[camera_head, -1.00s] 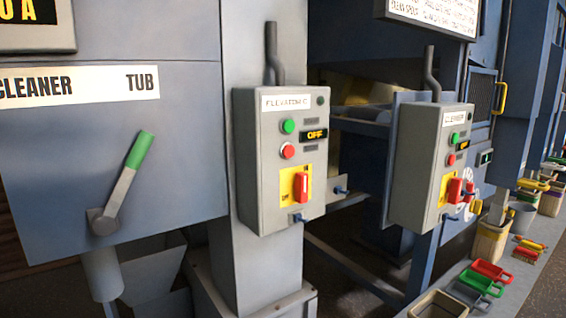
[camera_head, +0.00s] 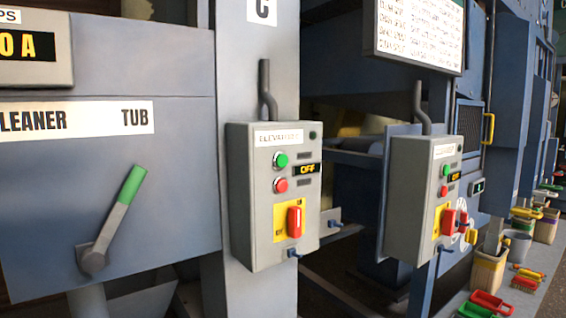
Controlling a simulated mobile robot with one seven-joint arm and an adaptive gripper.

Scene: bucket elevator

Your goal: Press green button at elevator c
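The elevator control box (camera_head: 253,210) is a grey box on a light grey column, under a sign with the letter C (camera_head: 262,11). Its label seems to read "ELEVATOR", with the end too blurred to tell. The green button (camera_head: 280,160) sits at the upper left of its front, above a red button (camera_head: 280,185). A display (camera_head: 307,169) reads "OFF". A red rotary switch (camera_head: 294,221) on a yellow plate is below. My gripper is not in view.
A second grey control box (camera_head: 412,200) with similar buttons hangs to the right. A lever with a green handle (camera_head: 131,185) sticks out from the cleaner tub panel (camera_head: 60,190) at left. Bins and coloured scoops (camera_head: 490,303) line the ledge at lower right.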

